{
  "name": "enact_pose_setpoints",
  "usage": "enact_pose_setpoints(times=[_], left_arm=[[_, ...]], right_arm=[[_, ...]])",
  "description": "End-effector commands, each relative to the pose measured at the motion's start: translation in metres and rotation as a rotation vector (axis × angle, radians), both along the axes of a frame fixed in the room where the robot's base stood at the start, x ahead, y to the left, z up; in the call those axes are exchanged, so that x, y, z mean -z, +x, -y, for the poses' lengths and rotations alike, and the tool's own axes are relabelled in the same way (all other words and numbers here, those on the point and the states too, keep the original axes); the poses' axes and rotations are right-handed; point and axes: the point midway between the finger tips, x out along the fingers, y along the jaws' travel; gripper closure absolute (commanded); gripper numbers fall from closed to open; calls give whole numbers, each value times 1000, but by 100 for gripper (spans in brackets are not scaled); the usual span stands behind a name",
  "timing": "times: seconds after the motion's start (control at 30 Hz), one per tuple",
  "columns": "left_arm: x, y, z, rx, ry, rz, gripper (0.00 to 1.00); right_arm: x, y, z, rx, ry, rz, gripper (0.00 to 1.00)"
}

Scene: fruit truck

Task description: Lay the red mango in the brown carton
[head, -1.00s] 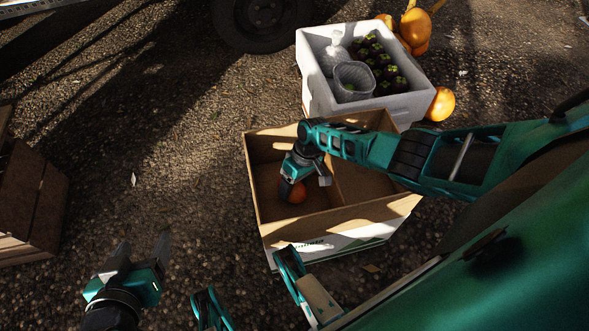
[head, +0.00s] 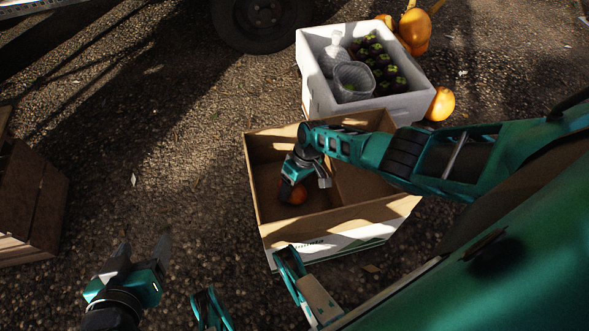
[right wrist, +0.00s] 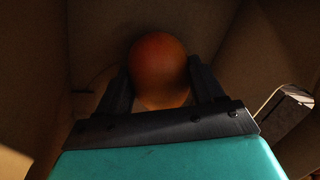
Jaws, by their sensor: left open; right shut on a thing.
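The red mango (head: 298,193) is low inside the left part of the brown carton (head: 272,228). It also shows in the right wrist view (right wrist: 158,68), between the two dark fingers of my right gripper (right wrist: 160,88). My right gripper (head: 291,183) reaches down into the carton and is shut on the mango. I cannot tell whether the mango touches the carton floor. My left gripper (head: 145,248) is open and empty above the gravel, left of the carton.
A white crate (head: 318,98) with dark fruit and netted bags stands behind the carton. Orange fruits (head: 441,104) lie beside it. A wooden crate (head: 38,205) stands at the left, a wheel (head: 262,14) at the back. Gravel between is free.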

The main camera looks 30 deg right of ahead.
Motion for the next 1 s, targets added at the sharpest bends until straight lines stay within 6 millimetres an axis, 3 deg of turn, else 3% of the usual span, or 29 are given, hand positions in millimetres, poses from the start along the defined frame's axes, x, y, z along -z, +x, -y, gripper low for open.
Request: enact_pose_setpoints(times=[0.8, 1.0], left_arm=[[-1, 2, 0, -1, 0, 4, 32], [-12, 2, -1, -3, 1, 8, 32]], right_arm=[[5, 0, -1, -1, 1, 0, 49], [-7, 0, -1, -1, 1, 0, 49]])
